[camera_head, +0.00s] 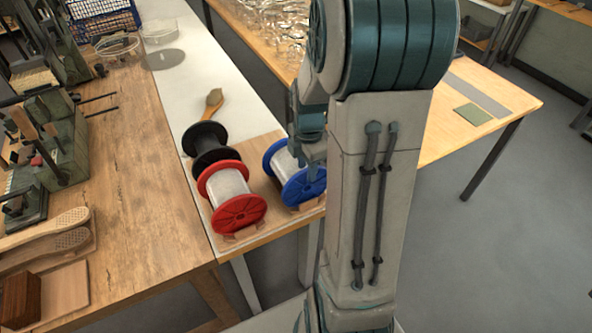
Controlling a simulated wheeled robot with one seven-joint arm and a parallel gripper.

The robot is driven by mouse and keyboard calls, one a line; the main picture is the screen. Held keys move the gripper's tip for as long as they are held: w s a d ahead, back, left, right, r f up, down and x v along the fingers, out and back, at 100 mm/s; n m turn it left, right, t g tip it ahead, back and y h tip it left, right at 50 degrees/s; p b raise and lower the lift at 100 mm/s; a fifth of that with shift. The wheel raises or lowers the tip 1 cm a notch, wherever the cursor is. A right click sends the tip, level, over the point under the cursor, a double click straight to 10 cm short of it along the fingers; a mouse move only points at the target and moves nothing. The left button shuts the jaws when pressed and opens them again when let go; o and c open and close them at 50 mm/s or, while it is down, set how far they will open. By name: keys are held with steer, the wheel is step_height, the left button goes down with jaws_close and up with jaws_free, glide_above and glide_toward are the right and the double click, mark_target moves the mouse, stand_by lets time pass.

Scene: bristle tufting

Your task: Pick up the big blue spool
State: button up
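The big blue spool (291,181) has blue flanges and pale wound filament. It lies on its side on a wooden board at the near end of the white table. My gripper (314,172) is at the spool's right side, over its near flange. My arm hides part of the spool's right side. The fingertips are too small and too hidden to show whether they are open or touch the spool.
A red spool (234,194) lies close to the left of the blue one, with a black spool (206,143) behind it. A wooden brush (212,104) lies further back. Brush blanks (50,228) and a machine (50,150) occupy the left bench.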

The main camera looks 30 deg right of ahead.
jaws_close()
steer(key=shift+r, duration=0.1)
steer(key=shift+r, duration=0.1)
steer(key=shift+w+r, duration=0.1)
steer(key=shift+r, duration=1.55)
steer(key=shift+d+r+b, duration=0.1)
steer(key=shift+r+b, duration=0.2)
steer(key=shift+r, duration=0.05)
steer(key=s+d+r, duration=0.2)
steer(key=s+r, duration=0.1)
steer(key=s, duration=0.2)
steer(key=s+d+r+b, duration=0.1)
steer(key=s+d+r, duration=0.1)
steer(key=s, duration=0.4)
steer(key=shift+d+r, duration=0.25)
steer(key=shift+r, duration=0.65)
